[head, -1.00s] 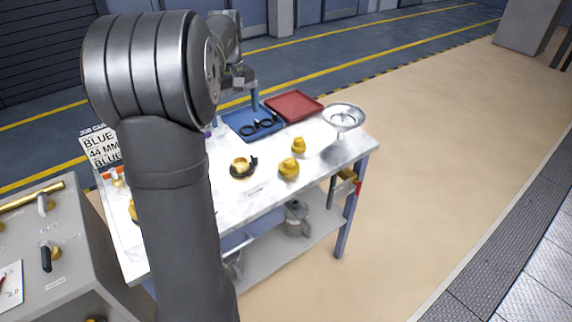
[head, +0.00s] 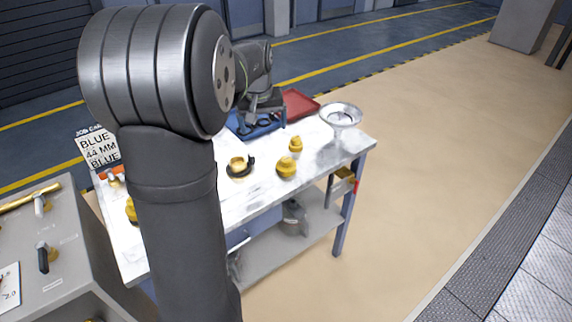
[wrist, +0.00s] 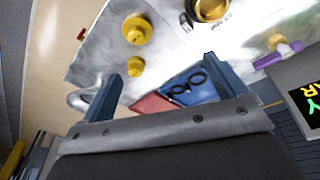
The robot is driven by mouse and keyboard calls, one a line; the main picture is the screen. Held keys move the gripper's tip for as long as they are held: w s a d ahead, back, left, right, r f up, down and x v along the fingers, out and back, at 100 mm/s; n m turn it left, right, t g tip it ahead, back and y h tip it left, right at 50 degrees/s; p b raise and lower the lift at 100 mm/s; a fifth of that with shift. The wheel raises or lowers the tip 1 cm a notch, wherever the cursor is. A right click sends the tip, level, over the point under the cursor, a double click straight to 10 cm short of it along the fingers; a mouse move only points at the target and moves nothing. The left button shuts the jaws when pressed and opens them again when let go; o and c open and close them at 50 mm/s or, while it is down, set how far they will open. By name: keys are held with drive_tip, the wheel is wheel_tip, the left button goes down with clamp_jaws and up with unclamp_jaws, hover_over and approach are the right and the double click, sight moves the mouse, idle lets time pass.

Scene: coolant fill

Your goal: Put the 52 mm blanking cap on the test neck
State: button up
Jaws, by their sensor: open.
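Two yellow caps stand on the bench: a larger one (head: 286,166) nearer and a smaller one (head: 295,144) behind it. They also show in the wrist view, larger (wrist: 137,29) and smaller (wrist: 135,67). Which is 52 mm I cannot read. A brass, round open fitting (head: 239,164) with a black ring and side piece, possibly the test neck, stands to their left; it is cut off at the top of the wrist view (wrist: 208,9). My gripper (wrist: 164,66) is open and empty, its fingers spread above the tray side of the bench. In the head view its fingertips are unclear.
A blue tray (wrist: 176,94) holds black rings; a red tray (head: 300,104) lies beside it. A silver funnel-like dish (head: 341,115) stands at the bench's right end. A purple-handled item (wrist: 278,55) lies opposite. A grey console (head: 50,265) stands at left. Bare bench surrounds the caps.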

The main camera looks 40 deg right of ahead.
sight(286, 159)
drive_tip(key=s+d+f+m+h, duration=0.1)
drive_tip(key=s+d+f+m, duration=0.2)
drive_tip(key=s+d+m, duration=0.1)
drive_tip(key=shift+t, duration=0.5)
drive_tip(key=x, duration=1.7)
drive_tip(key=shift+w+d+r, duration=0.1)
drive_tip(key=shift+w+r, duration=0.05)
drive_tip(key=shift+w, duration=0.15)
drive_tip(key=c, duration=1.1)
